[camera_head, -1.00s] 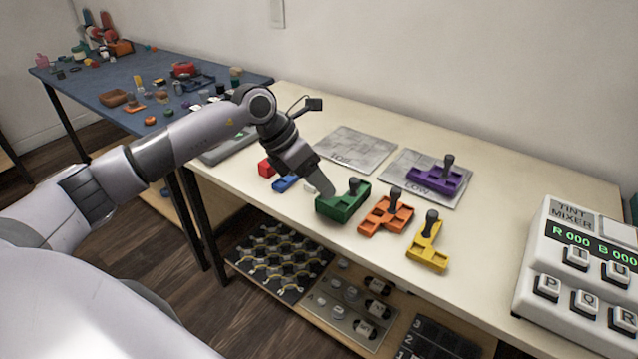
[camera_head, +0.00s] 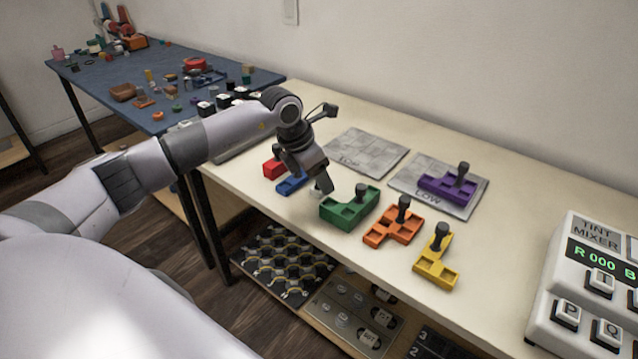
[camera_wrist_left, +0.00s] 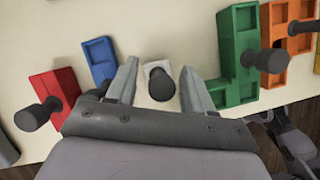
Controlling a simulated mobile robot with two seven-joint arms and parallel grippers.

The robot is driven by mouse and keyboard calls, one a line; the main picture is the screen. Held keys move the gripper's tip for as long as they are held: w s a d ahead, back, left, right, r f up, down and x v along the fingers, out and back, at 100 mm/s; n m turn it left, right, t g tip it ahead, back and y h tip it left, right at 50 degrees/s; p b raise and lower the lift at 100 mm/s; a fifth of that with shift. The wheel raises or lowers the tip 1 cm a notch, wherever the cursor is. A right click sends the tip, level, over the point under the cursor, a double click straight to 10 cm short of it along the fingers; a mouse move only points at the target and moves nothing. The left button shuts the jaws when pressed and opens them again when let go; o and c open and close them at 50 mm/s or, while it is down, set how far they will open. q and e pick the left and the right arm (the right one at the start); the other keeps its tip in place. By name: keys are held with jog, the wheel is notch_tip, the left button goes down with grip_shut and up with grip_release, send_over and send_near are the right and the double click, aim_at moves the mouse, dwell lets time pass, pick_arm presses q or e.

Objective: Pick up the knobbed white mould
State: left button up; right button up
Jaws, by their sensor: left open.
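The knobbed white mould (camera_wrist_left: 156,67) shows in the left wrist view as a small white block with a dark knob, between the fingers of my left gripper (camera_wrist_left: 158,88). The fingers are open on either side of it, and I see a gap on both sides. In the head view my left gripper (camera_head: 322,186) points down over the table between the blue and green moulds, and it hides the white mould there.
A blue mould (camera_wrist_left: 100,60) and a red mould (camera_wrist_left: 52,95) lie left of the gripper. A green mould (camera_wrist_left: 235,60) lies close on the right. Orange (camera_head: 392,226), yellow (camera_head: 436,268) and purple (camera_head: 447,190) moulds stand further right. The tint mixer (camera_head: 590,285) is at far right.

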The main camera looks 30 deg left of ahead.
pick_arm(q)
jog(key=c, duration=0.9)
grip_shut()
